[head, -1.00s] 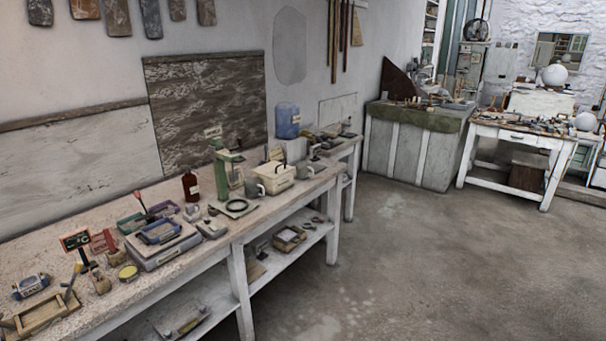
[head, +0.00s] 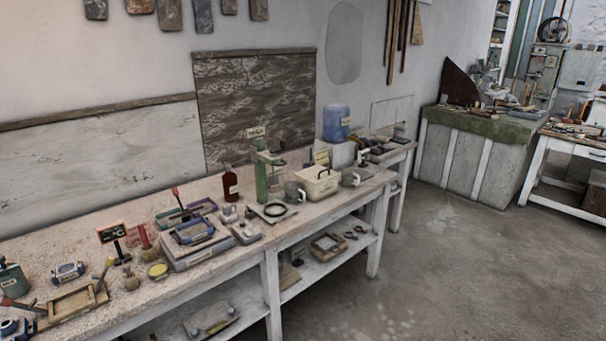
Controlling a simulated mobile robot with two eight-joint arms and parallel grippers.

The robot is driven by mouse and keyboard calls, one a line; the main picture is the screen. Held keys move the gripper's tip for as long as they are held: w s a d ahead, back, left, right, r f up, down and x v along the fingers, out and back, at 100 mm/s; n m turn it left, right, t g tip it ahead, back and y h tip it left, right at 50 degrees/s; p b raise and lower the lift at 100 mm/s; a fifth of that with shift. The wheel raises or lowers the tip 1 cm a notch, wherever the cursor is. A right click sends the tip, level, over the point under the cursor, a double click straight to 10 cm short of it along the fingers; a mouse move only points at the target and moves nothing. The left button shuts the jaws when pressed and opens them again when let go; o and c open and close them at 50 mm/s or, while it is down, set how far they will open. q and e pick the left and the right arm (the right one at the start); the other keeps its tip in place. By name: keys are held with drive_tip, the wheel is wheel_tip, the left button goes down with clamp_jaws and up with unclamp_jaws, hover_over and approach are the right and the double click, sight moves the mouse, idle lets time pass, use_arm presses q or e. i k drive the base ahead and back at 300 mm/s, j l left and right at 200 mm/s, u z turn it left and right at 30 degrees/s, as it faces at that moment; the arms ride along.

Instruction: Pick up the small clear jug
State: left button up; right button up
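I cannot make out a small clear jug for certain. A small pale, greyish vessel (head: 229,213) stands on the long workbench (head: 95,228), just below a dark brown bottle (head: 230,184); it is too small to tell whether it is clear. A large translucent blue water container (head: 336,122) stands on a white block towards the bench's far end. Grey mugs stand on both sides of a cream box (head: 318,183) with a dark handle. Neither of my grippers is in view.
A green stand (head: 262,178), a scale with a blue tray (head: 194,232) and a wooden frame (head: 75,302) crowd the bench. A lower shelf (head: 330,262) holds a few items. The concrete floor (head: 450,270) to the right is clear. A green-topped cabinet (head: 460,165) stands beyond.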

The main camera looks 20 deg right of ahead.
sight(347, 173)
drive_tip(key=i+l+u, duration=0.5)
drive_tip(key=i+l, duration=0.15)
drive_tip(key=l, duration=0.3)
drive_tip(key=i+l, duration=0.2)
drive_tip(key=l, duration=0.15)
drive_tip(key=i+l+u, duration=0.15)
drive_tip(key=i+l, duration=0.2)
drive_tip(key=l, duration=0.3)
drive_tip(key=i+l, duration=0.2)
drive_tip(key=l, duration=0.15)
drive_tip(key=i+l, duration=0.15)
drive_tip(key=l, duration=0.2)
drive_tip(key=i+l, duration=0.2)
drive_tip(key=l, duration=0.15)
drive_tip(key=i+l, duration=0.15)
drive_tip(key=l, duration=0.2)
drive_tip(key=i+l, duration=0.2)
drive_tip(key=l, duration=0.15)
drive_tip(key=u, duration=0.05)
